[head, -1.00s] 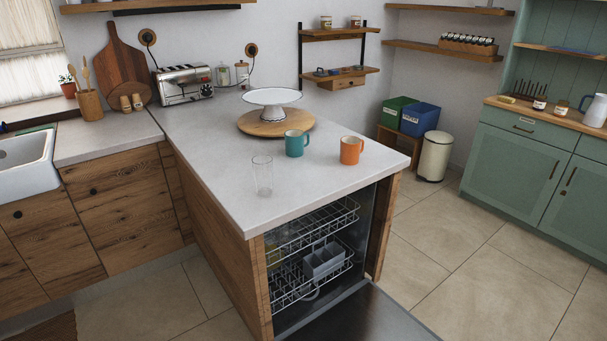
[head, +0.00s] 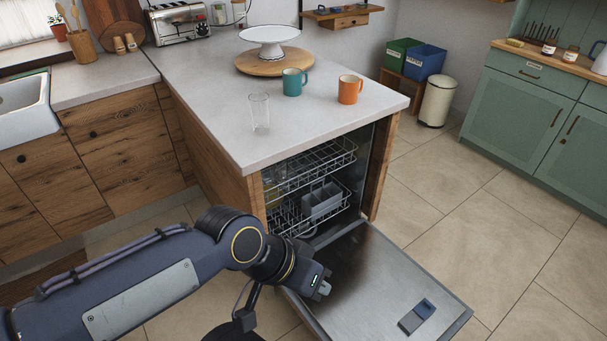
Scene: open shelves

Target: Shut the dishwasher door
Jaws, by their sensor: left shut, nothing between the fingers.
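The dishwasher door (head: 395,285) is folded down open, lying low in front of the end of the counter. Its inner side faces up, with a small dispenser (head: 416,317) near its outer edge. The dishwasher's racks (head: 312,165) sit inside the cavity, with a grey cutlery basket (head: 322,200) in the lower one. My left gripper (head: 325,290) is shut and empty. In the picture it overlaps the left part of the door; whether it touches the door I cannot tell. My right gripper is not in view.
The countertop (head: 215,100) above holds a clear glass (head: 260,113), a teal mug (head: 293,82), an orange mug (head: 349,89) and a cake stand (head: 269,36). Green cabinets (head: 520,110) stand at the right. The tiled floor (head: 450,190) right of the door is clear.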

